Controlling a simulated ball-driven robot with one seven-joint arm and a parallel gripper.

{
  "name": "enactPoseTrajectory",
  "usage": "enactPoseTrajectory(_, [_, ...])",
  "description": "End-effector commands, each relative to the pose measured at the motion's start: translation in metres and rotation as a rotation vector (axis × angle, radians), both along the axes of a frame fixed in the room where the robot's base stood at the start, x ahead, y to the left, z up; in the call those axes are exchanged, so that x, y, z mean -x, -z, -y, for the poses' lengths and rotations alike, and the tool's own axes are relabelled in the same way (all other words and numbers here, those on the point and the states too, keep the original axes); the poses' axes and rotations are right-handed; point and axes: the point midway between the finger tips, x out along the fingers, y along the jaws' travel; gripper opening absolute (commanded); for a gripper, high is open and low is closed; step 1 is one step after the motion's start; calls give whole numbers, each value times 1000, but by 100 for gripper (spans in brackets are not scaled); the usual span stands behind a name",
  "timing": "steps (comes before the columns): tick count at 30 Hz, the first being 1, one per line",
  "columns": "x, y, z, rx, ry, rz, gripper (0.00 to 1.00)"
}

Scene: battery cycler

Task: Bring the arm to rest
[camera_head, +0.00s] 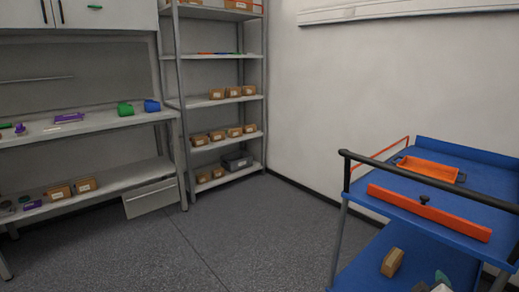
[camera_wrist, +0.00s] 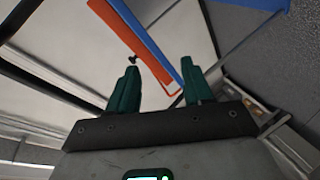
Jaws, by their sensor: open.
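My gripper (camera_wrist: 157,88) shows in the wrist view with its two green fingers spread wide apart. Nothing is between the fingers. Past the fingertips the wrist view shows part of the blue cart (camera_wrist: 150,28) and an orange bar (camera_wrist: 118,32), at a steep tilt.
In the head view a blue two-tier cart (camera_head: 400,204) with a black handle (camera_head: 430,178) stands at the right, carrying an orange tray (camera_head: 428,170) and orange bar (camera_head: 425,212). Metal shelves (camera_head: 215,103) with boxes and a workbench (camera_head: 90,125) stand left. The grey floor (camera_head: 240,240) between is clear.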

Motion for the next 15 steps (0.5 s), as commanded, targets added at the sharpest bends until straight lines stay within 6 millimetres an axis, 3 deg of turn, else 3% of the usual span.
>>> enactPoseTrajectory(1, [25, 27, -11, -105, 26, -33, 51])
enactPoseTrajectory(6, [107, 101, -50, -441, 123, -170, 51])
enactPoseTrajectory(10, [173, 140, -85, -656, 194, -302, 51])
enactPoseTrajectory(15, [247, 165, -123, -844, 268, -468, 51])
